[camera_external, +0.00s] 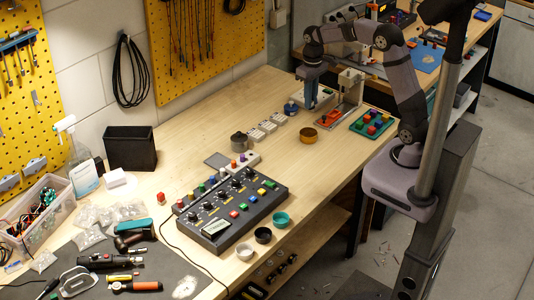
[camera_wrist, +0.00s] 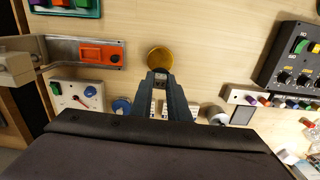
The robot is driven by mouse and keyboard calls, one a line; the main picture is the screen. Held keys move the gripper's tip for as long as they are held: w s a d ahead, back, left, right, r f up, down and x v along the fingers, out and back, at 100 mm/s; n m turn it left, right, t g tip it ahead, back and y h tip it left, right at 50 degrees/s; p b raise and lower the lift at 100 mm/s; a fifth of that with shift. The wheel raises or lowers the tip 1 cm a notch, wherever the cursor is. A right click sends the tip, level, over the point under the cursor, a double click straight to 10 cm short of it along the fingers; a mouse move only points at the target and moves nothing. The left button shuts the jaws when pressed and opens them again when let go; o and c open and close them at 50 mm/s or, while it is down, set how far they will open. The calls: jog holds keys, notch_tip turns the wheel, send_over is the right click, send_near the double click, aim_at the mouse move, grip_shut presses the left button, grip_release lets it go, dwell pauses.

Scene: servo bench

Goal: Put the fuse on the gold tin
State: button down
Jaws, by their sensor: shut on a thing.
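The gold tin (camera_external: 308,135) is a small round open tin standing on the wooden bench in the external view. In the wrist view the gold tin (camera_wrist: 160,57) lies just beyond the fingertips. My gripper (camera_external: 311,106) points down over the bench, behind the tin in the external view. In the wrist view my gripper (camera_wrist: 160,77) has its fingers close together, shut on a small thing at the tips. That thing looks like the fuse, but the fingers hide most of it, so its shape and colour are unclear. It is not visibly touching the tin.
A stand with a red block (camera_external: 331,119) and a green tray of coloured blocks (camera_external: 363,130) are right of the tin. Bare wood lies in front of the tin.

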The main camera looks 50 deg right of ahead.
jog(key=shift+f, duration=0.2)
jog(key=p, duration=0.3)
send_near(309, 132)
jog(key=shift+a+f, duration=0.1)
jog(key=shift+f, duration=2.5)
jog(key=shift+f, duration=0.15)
jog(key=c, duration=1.7)
grip_release()
notch_tip(309, 132, up, 12)
jog(key=b, duration=0.2)
jog(key=shift+b, duration=0.35)
jog(key=s+a+f, duration=0.1)
jog(key=s+f, duration=0.2)
jog(key=s, duration=0.4)
jog(key=s+a+f, duration=0.1)
jog(key=s+f, duration=0.2)
jog(key=s, duration=0.3)
jog(key=s+a+f, duration=0.2)
jog(key=s+f, duration=0.1)
jog(key=s, duration=0.4)
jog(key=shift+s, duration=0.3)
